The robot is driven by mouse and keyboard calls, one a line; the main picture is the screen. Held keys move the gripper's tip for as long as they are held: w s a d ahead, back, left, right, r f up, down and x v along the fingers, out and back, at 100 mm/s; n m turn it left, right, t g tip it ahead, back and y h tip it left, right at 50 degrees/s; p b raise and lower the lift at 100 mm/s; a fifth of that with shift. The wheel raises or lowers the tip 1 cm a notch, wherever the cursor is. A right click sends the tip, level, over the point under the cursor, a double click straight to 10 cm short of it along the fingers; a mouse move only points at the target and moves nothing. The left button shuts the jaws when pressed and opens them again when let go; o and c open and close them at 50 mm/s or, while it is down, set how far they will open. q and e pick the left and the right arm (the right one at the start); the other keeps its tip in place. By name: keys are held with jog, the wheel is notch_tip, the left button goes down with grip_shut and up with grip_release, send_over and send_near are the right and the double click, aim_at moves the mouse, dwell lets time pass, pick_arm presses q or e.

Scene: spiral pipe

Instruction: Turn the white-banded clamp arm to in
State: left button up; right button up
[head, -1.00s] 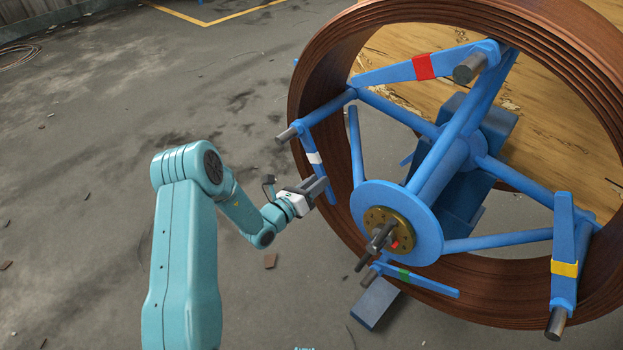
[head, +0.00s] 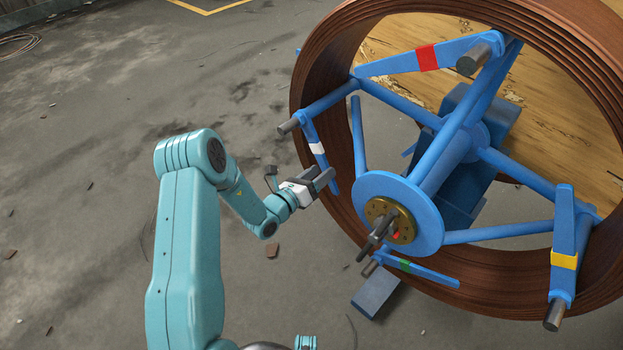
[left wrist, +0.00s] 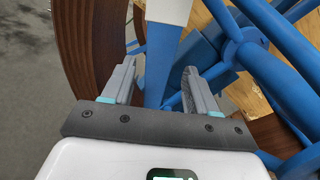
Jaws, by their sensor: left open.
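The white-banded clamp arm (head: 317,148) is a blue bar on the left side of the coil's blue frame. It hangs down from a grey pin, tilted slightly to the right at its lower end. My left gripper (head: 326,178) is open at the lower part of this arm. In the left wrist view, the blue bar (left wrist: 159,56) runs down between the two open fingers (left wrist: 159,70), with its white band (left wrist: 168,10) at the top edge. The bar looks apart from both fingers, though contact is hard to judge. My right gripper is not visible.
The large brown coil (head: 330,60) surrounds the blue frame. Red (head: 428,57), yellow (head: 564,260) and green (head: 405,266) banded arms sit elsewhere on it. The blue hub disc (head: 425,215) with a brass flange is right of my gripper. Open floor lies left.

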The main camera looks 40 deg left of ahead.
pick_arm(q)
jog(key=s+a+p, duration=0.1)
jog(key=s+p, duration=0.1)
jog(key=s, duration=1.4)
jog(key=shift+p, duration=0.4)
jog(key=shift+a, duration=0.1)
